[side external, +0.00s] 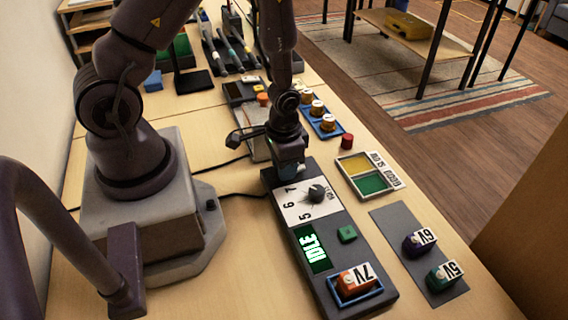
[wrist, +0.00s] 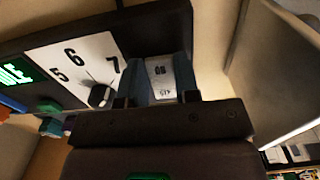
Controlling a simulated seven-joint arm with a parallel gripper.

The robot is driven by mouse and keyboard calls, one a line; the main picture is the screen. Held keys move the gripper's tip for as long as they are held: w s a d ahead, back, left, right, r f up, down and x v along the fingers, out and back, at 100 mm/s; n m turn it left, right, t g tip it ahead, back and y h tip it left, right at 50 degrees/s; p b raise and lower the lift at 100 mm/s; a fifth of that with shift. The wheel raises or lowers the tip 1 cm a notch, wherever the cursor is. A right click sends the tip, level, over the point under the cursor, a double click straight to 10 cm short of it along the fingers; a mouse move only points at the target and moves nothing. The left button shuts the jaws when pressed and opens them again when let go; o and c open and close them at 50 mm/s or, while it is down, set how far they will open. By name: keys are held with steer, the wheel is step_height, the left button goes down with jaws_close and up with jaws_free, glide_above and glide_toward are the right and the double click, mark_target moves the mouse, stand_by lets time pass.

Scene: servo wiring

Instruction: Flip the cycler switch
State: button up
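The cycler (side external: 337,235) is a long dark box with a knob (side external: 318,193) on a white dial marked 5, 6 and 7. Its green display (side external: 314,247) reads IDLE. An orange 7V block (side external: 355,281) sits in a blue-rimmed tray at the near end. My gripper (side external: 291,168) is low over the cycler's far end. In the wrist view its two blue-grey fingers (wrist: 162,79) stand apart, with a light plate (wrist: 160,78) bearing small dark marks between them. The switch itself is not clear there. The knob (wrist: 100,95) is left of the fingers.
A grey mat (side external: 418,255) right of the cycler holds a purple 6V block (side external: 420,240) and a green 5V block (side external: 444,276). A yellow and green tray (side external: 369,174) and a red cylinder (side external: 346,141) stand nearby. A blue rack (side external: 323,122) is farther back.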

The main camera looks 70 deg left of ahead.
steer(key=shift+c, duration=0.9)
steer(key=shift+w+r+g, duration=0.15)
steer(key=shift+w+g, duration=0.05)
steer(key=shift+g, duration=0.65)
steer(key=shift+w+r+g, duration=0.1)
steer(key=shift+w+g, duration=0.05)
steer(key=shift+g, duration=0.7)
steer(key=o, duration=0.9)
steer(key=v, duration=1.3)
